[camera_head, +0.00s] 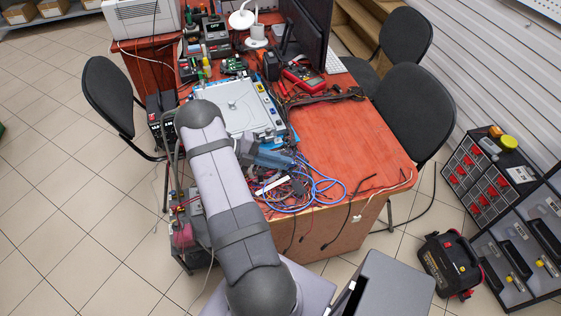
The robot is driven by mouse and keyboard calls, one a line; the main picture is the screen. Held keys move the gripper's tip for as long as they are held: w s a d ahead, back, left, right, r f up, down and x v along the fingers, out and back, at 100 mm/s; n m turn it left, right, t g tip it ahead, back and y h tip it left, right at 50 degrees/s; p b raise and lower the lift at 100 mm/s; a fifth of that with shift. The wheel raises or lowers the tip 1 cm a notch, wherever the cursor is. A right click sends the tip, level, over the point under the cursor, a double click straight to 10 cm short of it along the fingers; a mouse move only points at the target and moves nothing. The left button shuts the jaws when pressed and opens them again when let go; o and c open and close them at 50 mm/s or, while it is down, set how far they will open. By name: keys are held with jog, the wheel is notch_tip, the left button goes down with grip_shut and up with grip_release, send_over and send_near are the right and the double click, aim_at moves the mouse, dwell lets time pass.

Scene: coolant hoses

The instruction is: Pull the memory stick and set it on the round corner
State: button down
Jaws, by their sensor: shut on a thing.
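My arm rises from the bottom middle and bends above the left part of the red-brown table (360,140). I cannot pick out the memory stick for sure among the small things on the table. The table's front right corner (408,184) is in view, and the bare top beside it is clear.
A pale flat device (243,108) lies beyond my arm. Tangled blue and dark cables (312,190) lie at the front edge. Chairs (413,112) stand at the right.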

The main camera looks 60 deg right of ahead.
jog(key=c, duration=1.7)
grip_release()
jog(key=b+v, duration=0.1)
jog(key=v, duration=0.6)
jog(key=shift+w+a+b, duration=0.1)
jog(key=shift+b, duration=0.3)
jog(key=shift+r, duration=0.1)
